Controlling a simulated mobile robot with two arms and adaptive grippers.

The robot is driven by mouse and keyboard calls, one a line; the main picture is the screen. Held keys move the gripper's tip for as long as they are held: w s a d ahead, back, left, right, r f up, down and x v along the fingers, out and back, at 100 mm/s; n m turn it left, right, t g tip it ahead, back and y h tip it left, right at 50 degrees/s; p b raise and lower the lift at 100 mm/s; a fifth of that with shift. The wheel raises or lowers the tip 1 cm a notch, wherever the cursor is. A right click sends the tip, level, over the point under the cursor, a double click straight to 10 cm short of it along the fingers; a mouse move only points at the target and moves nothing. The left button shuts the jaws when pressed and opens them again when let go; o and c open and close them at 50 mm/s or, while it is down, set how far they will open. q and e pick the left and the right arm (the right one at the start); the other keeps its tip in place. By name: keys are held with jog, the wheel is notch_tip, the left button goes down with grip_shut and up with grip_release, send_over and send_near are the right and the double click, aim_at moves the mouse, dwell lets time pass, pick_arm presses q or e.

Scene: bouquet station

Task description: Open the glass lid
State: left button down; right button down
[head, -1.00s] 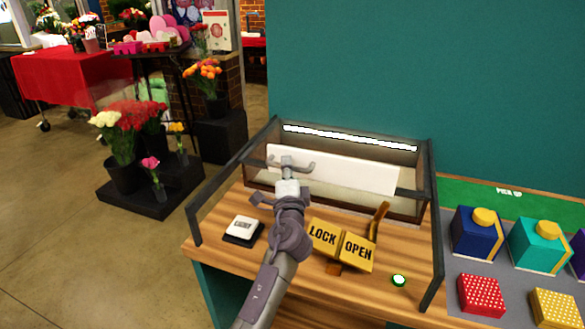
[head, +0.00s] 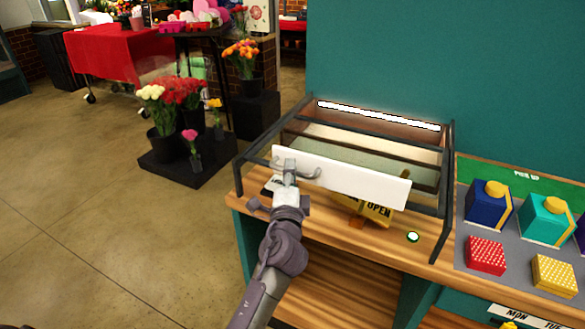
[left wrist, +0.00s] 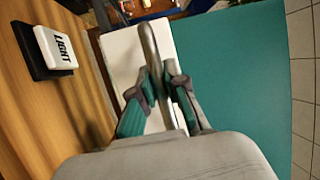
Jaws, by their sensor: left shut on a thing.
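The glass lid (head: 365,151) of the dark-framed case shows as a greenish pane behind a white front panel (head: 365,184). A grey bar handle (head: 308,173) is fixed to the left part of that panel. My left gripper (head: 287,180) is shut on the handle. In the left wrist view, both fingers (left wrist: 163,85) sit around the grey bar (left wrist: 150,45), with the white panel (left wrist: 122,60) behind it. The yellow OPEN plate (head: 379,211) shows below the panel, which hides the LOCK plate and most of the lever. My right gripper is not in view.
A white LIGHT switch (left wrist: 56,48) lies left of the handle on the wooden counter. A green-ringed button (head: 412,237) is at the front right. Coloured boxes, such as a blue one (head: 488,205), stand right of the case.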

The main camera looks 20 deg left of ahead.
pick_arm(q)
jog(key=c, duration=1.2)
grip_release()
jog(key=v, duration=1.2)
jog(key=shift+a, duration=0.1)
